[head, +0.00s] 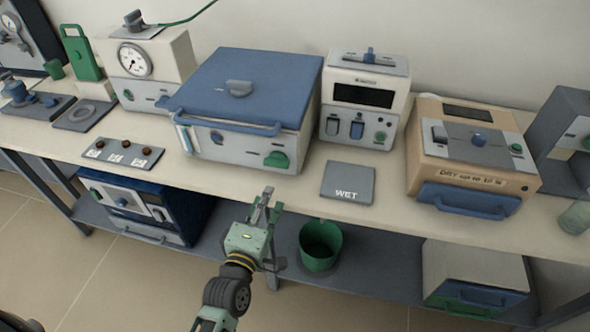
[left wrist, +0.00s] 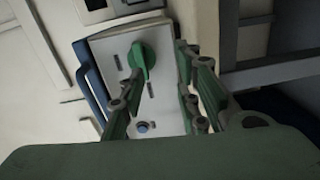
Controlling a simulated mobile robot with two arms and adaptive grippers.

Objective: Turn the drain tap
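The green tap knob (head: 277,159) is on the front right of the blue-lidded bath (head: 218,150). I take it to be the drain tap; no label is readable on it. In the left wrist view the green knob (left wrist: 143,62) shows on a pale panel, its grip long and narrow. My left gripper (head: 270,199) is in front of the bench edge, below and apart from the knob. In the left wrist view the fingers of the left gripper (left wrist: 157,92) are spread and empty, with the knob beyond them. My right gripper is not in view.
A grey WET pad (head: 347,182) lies right of the bath, and a beige box with a blue handle (head: 468,200) stands farther right. A green bucket (head: 320,245) is on the lower shelf, right of my left gripper. A button strip (head: 122,153) lies left.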

